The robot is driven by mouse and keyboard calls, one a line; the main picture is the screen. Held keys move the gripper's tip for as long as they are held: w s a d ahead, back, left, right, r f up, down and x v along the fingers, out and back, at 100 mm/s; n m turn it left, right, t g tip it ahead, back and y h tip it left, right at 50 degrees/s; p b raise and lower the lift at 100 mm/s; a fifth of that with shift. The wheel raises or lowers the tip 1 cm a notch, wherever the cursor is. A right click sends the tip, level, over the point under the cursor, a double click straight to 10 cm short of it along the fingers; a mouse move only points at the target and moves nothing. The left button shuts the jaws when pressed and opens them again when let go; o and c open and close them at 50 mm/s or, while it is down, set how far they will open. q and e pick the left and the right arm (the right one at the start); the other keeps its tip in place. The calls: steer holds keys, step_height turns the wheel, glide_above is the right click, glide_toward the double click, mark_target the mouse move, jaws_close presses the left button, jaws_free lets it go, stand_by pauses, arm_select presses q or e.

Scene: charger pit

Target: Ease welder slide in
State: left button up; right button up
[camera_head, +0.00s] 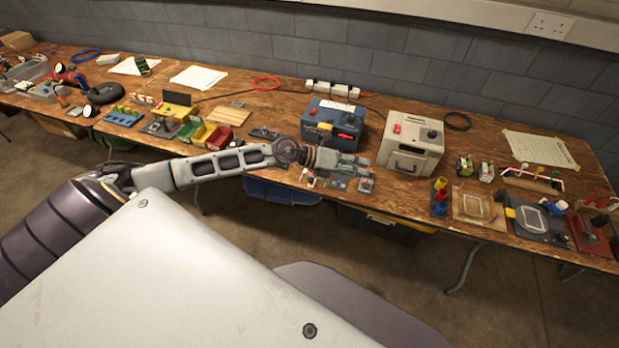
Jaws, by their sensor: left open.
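My left gripper (366,174) reaches in from the left, over the bench's front edge, in front of the blue unit. It is open, and I see nothing held in it. It hides the bench right there. My right gripper is not in view.
The bench (240,82) is crowded. A blue tub (284,191) and a yellow-rimmed crate (385,222) sit under the bench.

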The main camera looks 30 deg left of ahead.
arm_select(q)
steer(key=a+m, duration=0.1)
steer(key=m+g+y, duration=0.4)
steer(key=m+y, duration=0.1)
steer(key=y, duration=0.4)
glide_toward(311, 179)
steer(key=a+v, duration=0.1)
steer(key=v, duration=0.4)
steer(key=shift+w+d+r, duration=0.15)
steer(key=shift+w+f+h, duration=0.15)
steer(key=shift+f+h, duration=0.15)
steer(key=shift+s+p+x, duration=0.1)
steer(key=shift+p+x, duration=0.25)
steer(key=shift+x, duration=2.9)
steer(key=shift+s+p+x, duration=0.15)
steer(key=shift+p+x, duration=0.15)
steer(key=shift+x, duration=2.95)
steer(key=shift+f, duration=0.2)
jaws_close()
